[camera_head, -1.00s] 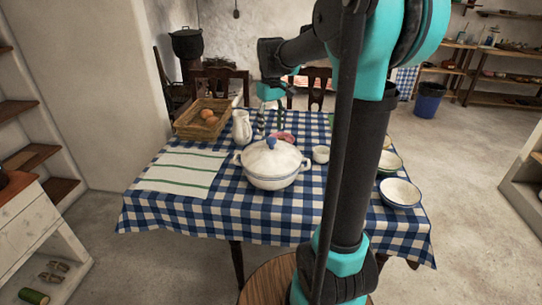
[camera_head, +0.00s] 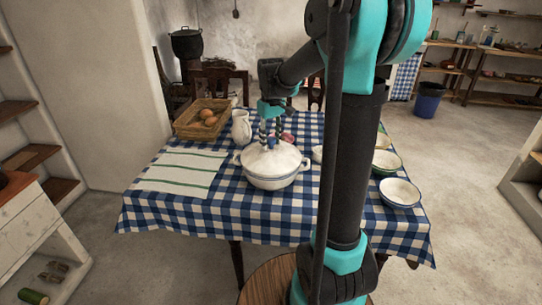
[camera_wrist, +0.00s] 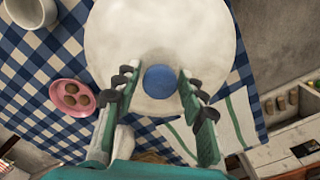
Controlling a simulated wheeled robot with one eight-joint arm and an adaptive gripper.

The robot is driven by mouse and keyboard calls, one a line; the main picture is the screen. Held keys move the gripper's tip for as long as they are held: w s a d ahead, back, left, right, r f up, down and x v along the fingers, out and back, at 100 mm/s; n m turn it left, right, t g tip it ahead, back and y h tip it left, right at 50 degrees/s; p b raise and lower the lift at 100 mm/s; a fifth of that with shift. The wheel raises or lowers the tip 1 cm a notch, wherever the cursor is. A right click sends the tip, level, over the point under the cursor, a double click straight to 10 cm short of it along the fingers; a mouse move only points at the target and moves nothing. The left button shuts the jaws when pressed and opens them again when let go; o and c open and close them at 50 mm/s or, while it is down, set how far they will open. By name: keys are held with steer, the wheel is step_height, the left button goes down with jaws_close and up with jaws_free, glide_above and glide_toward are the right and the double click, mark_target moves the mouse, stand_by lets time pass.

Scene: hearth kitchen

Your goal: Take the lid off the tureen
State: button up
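The white tureen (camera_head: 272,181) stands on the checked table with its lid (camera_head: 270,158) on top. In the wrist view the round white lid (camera_wrist: 160,30) fills the upper middle, and its blue knob (camera_wrist: 160,81) lies between my two fingers. The knob also shows in the head view (camera_head: 272,143), partly covered by the fingertips. My gripper (camera_head: 271,138) is over the lid from above, and it shows in the wrist view (camera_wrist: 160,85) with its fingers spread. There is a gap between the knob and each finger. The lid's near edge is partly behind my fingers.
A white pitcher (camera_head: 241,127) stands close behind the tureen, left of my gripper. A striped cloth (camera_head: 178,175) lies flat at left.

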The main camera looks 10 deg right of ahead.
jaws_close()
steer(key=shift+r, duration=0.15)
